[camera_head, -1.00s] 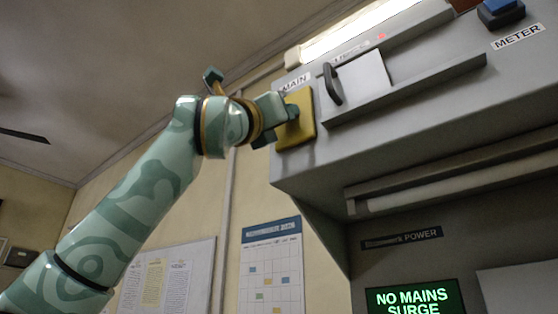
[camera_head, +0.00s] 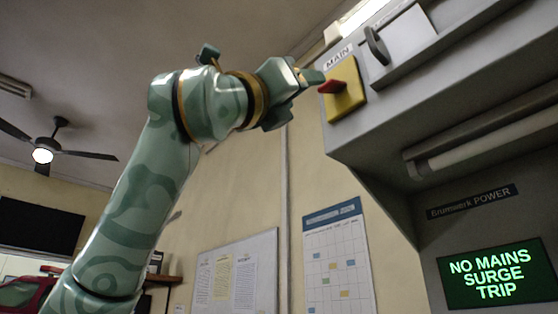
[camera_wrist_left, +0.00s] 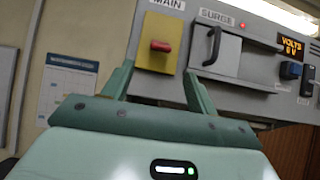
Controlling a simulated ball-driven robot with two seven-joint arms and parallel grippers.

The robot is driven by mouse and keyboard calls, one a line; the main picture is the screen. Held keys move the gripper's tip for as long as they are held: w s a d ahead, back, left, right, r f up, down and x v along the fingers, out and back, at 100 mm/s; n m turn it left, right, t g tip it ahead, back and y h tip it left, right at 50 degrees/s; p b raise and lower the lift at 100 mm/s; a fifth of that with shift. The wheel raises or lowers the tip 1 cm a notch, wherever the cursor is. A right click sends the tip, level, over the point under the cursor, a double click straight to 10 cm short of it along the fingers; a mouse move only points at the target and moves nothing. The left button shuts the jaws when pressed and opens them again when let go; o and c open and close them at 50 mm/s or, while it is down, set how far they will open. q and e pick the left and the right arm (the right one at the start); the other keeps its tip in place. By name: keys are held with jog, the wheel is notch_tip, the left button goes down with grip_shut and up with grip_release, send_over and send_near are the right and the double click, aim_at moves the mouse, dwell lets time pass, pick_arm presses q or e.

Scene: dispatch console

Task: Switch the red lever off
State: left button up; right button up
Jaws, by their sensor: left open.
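The red lever (camera_head: 331,86) sits on a yellow plate (camera_head: 350,101) under the MAIN label, on the console's grey face. In the left wrist view the red lever (camera_wrist_left: 161,46) shows as a short horizontal bar on the yellow plate (camera_wrist_left: 154,65). My left gripper (camera_head: 300,94) is open, just left of the lever in the head view. In the wrist view its two fingers stand either side of the plate's lower part, with nothing between them. I cannot tell whether a fingertip touches the lever. My right gripper is not in view.
A black handle (camera_head: 377,46) on the SURGE panel is right of the lever. A green-lettered screen (camera_head: 497,274) reads NO MAINS SURGE TRIP. In the wrist view a display (camera_wrist_left: 291,47) reads VOLTS 0 V. A calendar (camera_head: 339,258) hangs on the wall below.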

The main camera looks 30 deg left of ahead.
pick_arm(q)
jog(key=b+v, duration=0.1)
jog(key=v, duration=0.4)
jog(key=shift+s+f, duration=0.2)
jog(key=shift+s, duration=0.15)
jog(key=shift+r, duration=0.1)
